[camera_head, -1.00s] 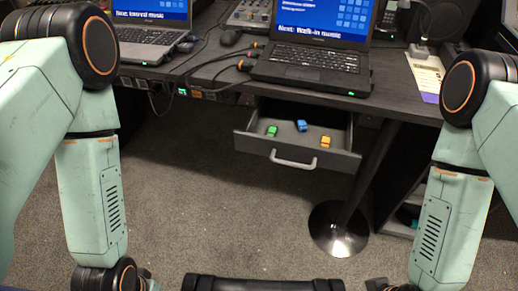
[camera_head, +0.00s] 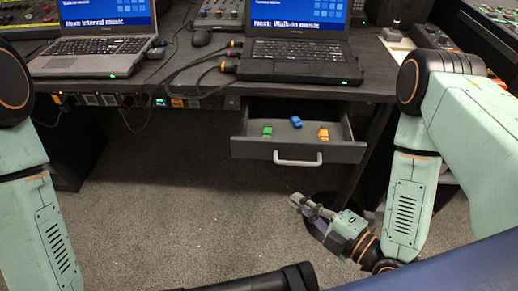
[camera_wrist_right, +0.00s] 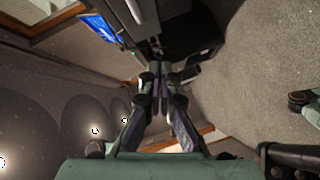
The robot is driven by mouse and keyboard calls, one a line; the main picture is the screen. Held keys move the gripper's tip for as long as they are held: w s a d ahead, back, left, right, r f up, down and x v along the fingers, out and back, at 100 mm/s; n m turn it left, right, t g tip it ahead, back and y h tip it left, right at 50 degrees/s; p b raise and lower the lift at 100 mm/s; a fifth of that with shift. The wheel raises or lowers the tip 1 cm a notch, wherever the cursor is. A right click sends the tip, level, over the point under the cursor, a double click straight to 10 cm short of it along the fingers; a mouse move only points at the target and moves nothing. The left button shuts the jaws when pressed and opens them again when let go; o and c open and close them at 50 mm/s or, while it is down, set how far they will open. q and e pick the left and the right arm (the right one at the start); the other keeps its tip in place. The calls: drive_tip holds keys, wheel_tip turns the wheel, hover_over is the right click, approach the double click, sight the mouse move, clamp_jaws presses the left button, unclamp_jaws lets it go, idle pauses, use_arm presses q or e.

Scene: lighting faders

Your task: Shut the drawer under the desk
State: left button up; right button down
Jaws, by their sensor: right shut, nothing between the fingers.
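The drawer (camera_head: 236,149) under the desk (camera_head: 385,80) is pulled out. Its front carries a pale bar handle (camera_head: 298,162). Inside lie a green item (camera_head: 267,131), a blue item (camera_head: 296,122) and an orange item (camera_head: 323,134). My right gripper (camera_head: 296,200) is below the drawer front, apart from the handle, its fingers pointing left. It also shows in the right wrist view (camera_wrist_right: 160,72), shut with nothing between the fingers. My left gripper is outside the views; only part of my left arm shows at the left of the head view.
Carpet in front is clear.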

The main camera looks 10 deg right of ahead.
wheel_tip(320, 180, up, 3)
drive_tip(key=n+t, duration=0.1)
drive_tip(key=n, duration=0.1)
drive_tip(key=n+t+b, duration=0.1)
drive_tip(key=n+b, duration=0.1)
drive_tip(key=b, duration=0.2)
approach(262, 142)
drive_tip(key=s+a+x, duration=0.1)
drive_tip(key=x, duration=0.4)
drive_tip(key=shift+w+d, duration=0.25)
drive_tip(key=shift+w, duration=0.55)
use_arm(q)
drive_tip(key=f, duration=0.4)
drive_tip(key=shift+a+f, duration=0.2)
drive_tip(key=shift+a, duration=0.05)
use_arm(e)
drive_tip(key=shift+w, duration=0.1)
drive_tip(key=shift+w, duration=0.1)
